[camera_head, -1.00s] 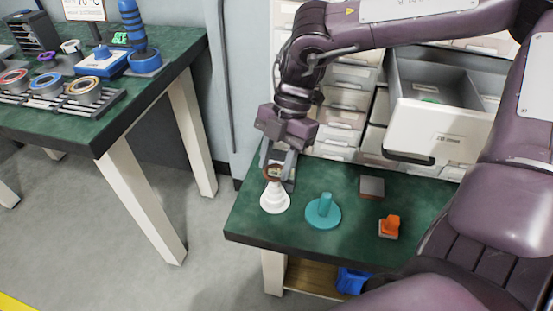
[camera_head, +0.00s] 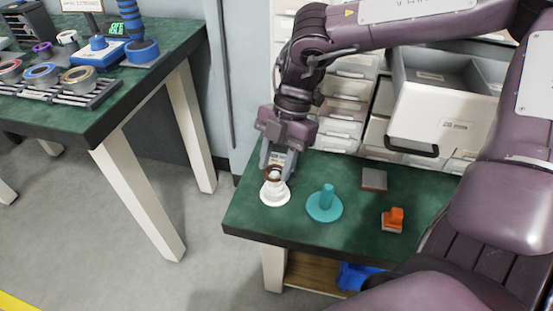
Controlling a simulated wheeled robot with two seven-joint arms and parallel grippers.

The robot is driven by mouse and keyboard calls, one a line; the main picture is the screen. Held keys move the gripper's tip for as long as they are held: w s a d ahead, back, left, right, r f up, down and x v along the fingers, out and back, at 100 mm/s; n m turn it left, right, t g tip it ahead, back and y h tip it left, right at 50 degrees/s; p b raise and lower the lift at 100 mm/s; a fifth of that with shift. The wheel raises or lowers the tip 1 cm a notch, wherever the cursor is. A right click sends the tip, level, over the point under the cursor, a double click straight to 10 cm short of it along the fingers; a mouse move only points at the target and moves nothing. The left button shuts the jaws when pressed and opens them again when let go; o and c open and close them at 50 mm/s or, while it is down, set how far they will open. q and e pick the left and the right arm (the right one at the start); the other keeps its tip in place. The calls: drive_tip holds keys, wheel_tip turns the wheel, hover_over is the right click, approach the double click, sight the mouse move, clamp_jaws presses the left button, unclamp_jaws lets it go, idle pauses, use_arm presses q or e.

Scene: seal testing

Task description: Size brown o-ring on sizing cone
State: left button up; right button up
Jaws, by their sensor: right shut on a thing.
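The white stepped sizing cone (camera_head: 274,195) stands upright on the green bench top, near its left edge. The brown o-ring (camera_head: 272,174) is at the top of the cone, between the fingers of my right gripper (camera_head: 274,172). The gripper points down and is shut on the ring. The ring appears to be around the cone's upper part; the fingers partly hide it, so I cannot tell how it seats. My left gripper is not in view.
A teal disc with a post (camera_head: 325,204) stands just right of the cone. A grey square block (camera_head: 374,180) and an orange-topped block (camera_head: 393,220) lie further right. An open drawer (camera_head: 440,110) juts out behind. Another bench (camera_head: 120,105) with several rings stands at left.

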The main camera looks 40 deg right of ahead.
drive_tip(key=shift+f+b, duration=1)
drive_tip(key=shift+f, duration=0.35)
drive_tip(key=o, duration=1)
wheel_tip(320, 180, up, 9)
drive_tip(key=p, duration=0.7)
drive_tip(key=shift+r, duration=0.1)
